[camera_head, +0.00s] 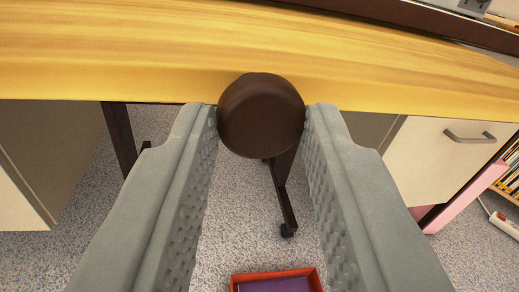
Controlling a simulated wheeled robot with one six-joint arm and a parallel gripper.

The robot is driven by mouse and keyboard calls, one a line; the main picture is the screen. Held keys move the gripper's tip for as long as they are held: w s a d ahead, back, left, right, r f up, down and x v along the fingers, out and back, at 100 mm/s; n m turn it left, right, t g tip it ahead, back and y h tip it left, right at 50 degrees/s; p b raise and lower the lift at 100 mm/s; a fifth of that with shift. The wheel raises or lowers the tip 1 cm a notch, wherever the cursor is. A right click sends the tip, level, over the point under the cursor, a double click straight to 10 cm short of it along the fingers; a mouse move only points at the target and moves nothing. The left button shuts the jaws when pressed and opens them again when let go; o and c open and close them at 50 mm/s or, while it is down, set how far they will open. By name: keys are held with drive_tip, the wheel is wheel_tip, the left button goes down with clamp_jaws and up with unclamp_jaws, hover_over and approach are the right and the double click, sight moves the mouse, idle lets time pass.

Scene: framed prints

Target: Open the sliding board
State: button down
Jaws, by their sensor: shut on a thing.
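A dark brown round knob (261,116) is in the upper middle of the view, at the front edge of a yellow wood-grain board (150,60). I take this board to be the sliding board. My gripper (261,118) reaches up from below, with one grey textured finger on each side of the knob. The fingertips touch the knob's left and right sides, so the gripper is shut on it. The knob's attachment to the board is hidden behind it.
Below the board are a white drawer front (440,155) with a metal handle at right and a pale cabinet (20,205) at left. A red box (238,281) with something purple sits on the grey carpet. A white power strip (505,224) lies at far right.

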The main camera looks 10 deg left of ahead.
drive_tip(key=shift+d+v, duration=0.25)
drive_tip(key=shift+v, duration=0.9)
drive_tip(key=c, duration=1.1)
unclamp_jaws()
